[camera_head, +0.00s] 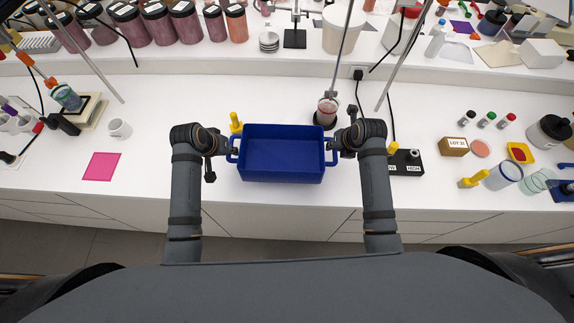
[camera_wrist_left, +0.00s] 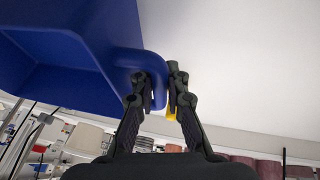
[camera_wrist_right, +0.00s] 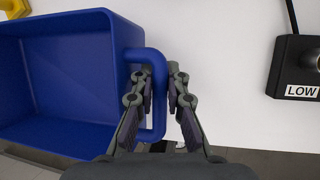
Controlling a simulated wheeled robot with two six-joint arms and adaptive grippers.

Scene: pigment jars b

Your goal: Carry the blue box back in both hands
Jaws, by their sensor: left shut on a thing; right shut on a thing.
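The blue box (camera_head: 282,160) is open-topped and looks empty, with a loop handle at each end. It is at the front of the white bench, between my two arms. I cannot tell whether it rests on the bench or is just above it. My left gripper (camera_head: 230,150) is shut on the left handle, which also shows in the left wrist view (camera_wrist_left: 152,68). My right gripper (camera_head: 336,150) is shut on the right handle, seen in the right wrist view (camera_wrist_right: 158,95) between the fingers.
A stirrer with a jar (camera_head: 326,110) stands close behind the box's right corner. A yellow object (camera_head: 236,122) stands behind its left corner. A black control box (camera_head: 405,162) sits right of my right gripper. A pink sheet (camera_head: 102,166) lies left, with bare bench around it.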

